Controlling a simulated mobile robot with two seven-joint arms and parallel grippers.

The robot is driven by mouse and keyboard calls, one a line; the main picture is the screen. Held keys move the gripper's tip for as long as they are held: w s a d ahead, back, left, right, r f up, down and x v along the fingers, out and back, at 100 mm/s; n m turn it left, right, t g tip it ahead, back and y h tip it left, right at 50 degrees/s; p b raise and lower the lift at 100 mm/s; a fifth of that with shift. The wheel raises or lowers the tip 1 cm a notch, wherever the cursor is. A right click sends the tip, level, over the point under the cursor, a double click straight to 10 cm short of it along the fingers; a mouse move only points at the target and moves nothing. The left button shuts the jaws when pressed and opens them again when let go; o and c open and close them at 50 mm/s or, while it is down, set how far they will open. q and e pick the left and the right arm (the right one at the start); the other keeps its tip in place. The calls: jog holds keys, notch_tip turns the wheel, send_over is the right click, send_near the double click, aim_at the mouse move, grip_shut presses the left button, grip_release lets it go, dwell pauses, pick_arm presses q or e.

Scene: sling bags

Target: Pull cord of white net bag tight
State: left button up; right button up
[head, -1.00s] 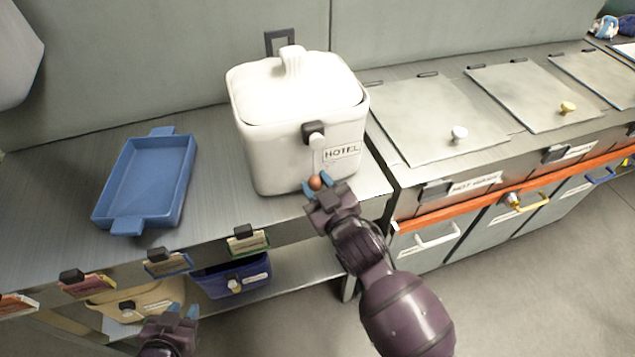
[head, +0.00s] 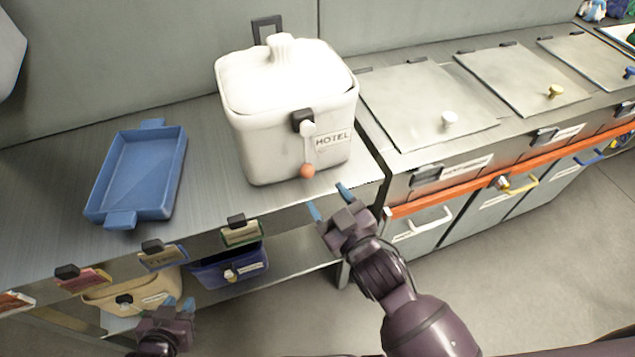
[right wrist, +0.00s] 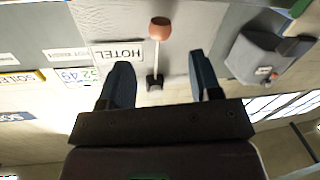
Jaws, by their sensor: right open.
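The white bag (head: 285,100) stands upright on the metal counter, its lid-like top on, with a HOTEL label on its front. A short pale cord (head: 307,148) hangs from a dark clip (head: 302,121) on the front and ends in an orange bead (head: 307,171). In the right wrist view the bead (right wrist: 160,24) lies beyond the fingertips. My right gripper (head: 329,201) is open and empty, in front of the counter edge, below and right of the bead and apart from it. My left gripper (head: 179,303) is low at the left, its fingertips apart and empty.
A blue tray (head: 140,178) lies on the counter left of the bag. Tan (head: 135,292) and blue (head: 229,270) bins sit on the shelf below. Drawers with an orange rail (head: 450,195) are at the right. The counter between tray and bag is clear.

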jog(key=shift+v, duration=1.5)
jog(key=s+d+f+m+g+h, duration=0.2)
jog(key=d+f+m+h, duration=0.45)
jog(key=d, duration=0.65)
jog(key=s+d+f+g+h, duration=0.2)
jog(key=s+d+f, duration=0.6)
jog(key=s+d, duration=0.1)
jog(key=shift+s+d+f+m+g, duration=0.3)
jog(key=shift+s+m+g, duration=0.05)
jog(key=shift+m+g, duration=0.1)
